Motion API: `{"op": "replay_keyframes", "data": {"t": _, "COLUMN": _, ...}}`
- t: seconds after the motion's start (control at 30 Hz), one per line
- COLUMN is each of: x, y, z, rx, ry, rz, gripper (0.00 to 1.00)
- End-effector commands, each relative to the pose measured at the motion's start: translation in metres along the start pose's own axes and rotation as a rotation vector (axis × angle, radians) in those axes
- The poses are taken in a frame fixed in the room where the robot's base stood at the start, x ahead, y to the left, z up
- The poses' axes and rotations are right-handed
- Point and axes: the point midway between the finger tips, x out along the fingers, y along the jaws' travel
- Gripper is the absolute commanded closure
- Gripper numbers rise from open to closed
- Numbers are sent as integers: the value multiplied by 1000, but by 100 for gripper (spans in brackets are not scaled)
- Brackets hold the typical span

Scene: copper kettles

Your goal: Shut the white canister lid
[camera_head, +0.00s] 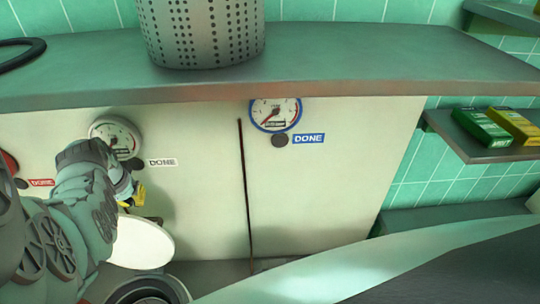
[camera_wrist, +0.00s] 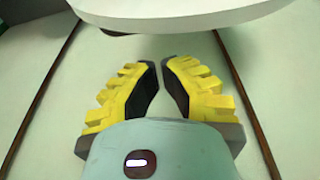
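The white lid (camera_head: 143,243) is a round disc standing tilted up at the lower left of the head view. Its pale edge also spans the top of the wrist view (camera_wrist: 185,14). The canister (camera_head: 150,291) shows below it as a round dark opening with a light rim, cut off by the frame's bottom. My gripper (camera_head: 137,194), with yellow fingers, is just above the lid in the head view. In the wrist view my gripper (camera_wrist: 161,72) has its fingertips drawn together with only a sliver between them, and nothing is held. Whether it touches the lid is unclear.
A pale panel with gauges (camera_head: 275,112) stands behind. A green shelf (camera_head: 350,60) above it bears a perforated metal drum (camera_head: 203,32). Boxes (camera_head: 483,127) sit on a side shelf at right. A pale curved surface (camera_head: 300,278) fills the lower right.

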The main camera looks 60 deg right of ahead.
Motion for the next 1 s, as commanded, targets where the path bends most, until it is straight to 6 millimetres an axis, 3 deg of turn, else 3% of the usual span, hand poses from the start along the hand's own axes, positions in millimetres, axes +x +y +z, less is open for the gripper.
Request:
{"op": "replay_keyframes", "data": {"t": 0.3, "x": -9, "y": -1, "z": 18, "rx": -1, "ry": 2, "rz": -2, "gripper": 100}}
{"op": "replay_keyframes", "data": {"t": 1.0, "x": -6, "y": -2, "z": 18, "rx": -2, "ry": 36, "rz": -4, "gripper": 100}}
